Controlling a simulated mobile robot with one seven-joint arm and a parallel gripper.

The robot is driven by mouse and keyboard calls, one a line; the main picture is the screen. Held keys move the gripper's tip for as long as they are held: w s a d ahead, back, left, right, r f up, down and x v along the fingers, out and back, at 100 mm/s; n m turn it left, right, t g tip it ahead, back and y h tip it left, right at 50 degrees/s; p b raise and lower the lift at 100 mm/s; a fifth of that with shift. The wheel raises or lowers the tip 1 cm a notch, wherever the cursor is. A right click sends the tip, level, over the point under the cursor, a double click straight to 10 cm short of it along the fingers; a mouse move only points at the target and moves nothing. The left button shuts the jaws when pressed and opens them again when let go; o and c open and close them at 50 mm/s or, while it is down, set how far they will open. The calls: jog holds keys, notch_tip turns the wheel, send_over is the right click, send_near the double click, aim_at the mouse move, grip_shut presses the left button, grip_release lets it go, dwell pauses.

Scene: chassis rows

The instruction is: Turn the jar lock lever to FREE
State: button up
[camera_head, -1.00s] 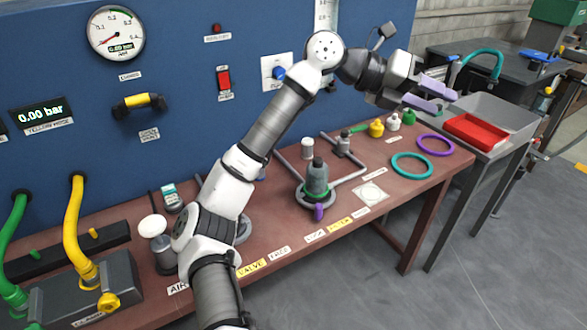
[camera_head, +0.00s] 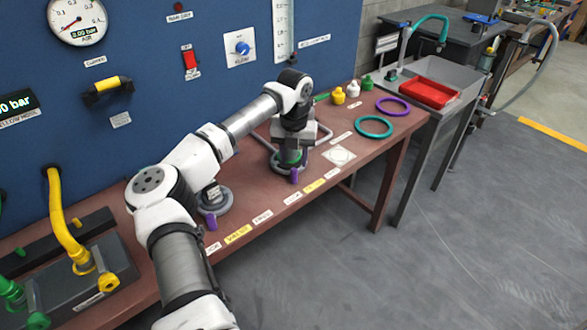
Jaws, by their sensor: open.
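My gripper (camera_head: 291,136) has its wrist folded down over the jar stand on the bench. Its fingertips are not clearly visible, but it is open. The jar is mostly hidden behind my wrist; its green collar (camera_head: 291,157) shows below. A short purple lever (camera_head: 294,176) sticks out toward the front of the round jar base (camera_head: 276,167). I cannot tell whether a finger touches it. In front of it are a white label (camera_head: 292,199), a yellow label (camera_head: 314,186) and another white label (camera_head: 332,172), too small to read surely.
A second round base with its own purple lever (camera_head: 211,219) stands to the left, beside my arm, with a yellow VALVE label (camera_head: 238,234). Teal (camera_head: 374,127) and purple (camera_head: 393,106) rings lie to the right. The blue panel (camera_head: 150,60) rises behind the bench.

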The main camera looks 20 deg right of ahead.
aim_at(294, 169)
notch_tip(294, 169, down, 6)
jog(key=shift+r+p, duration=0.1)
jog(key=shift+p, duration=0.45)
grip_shut()
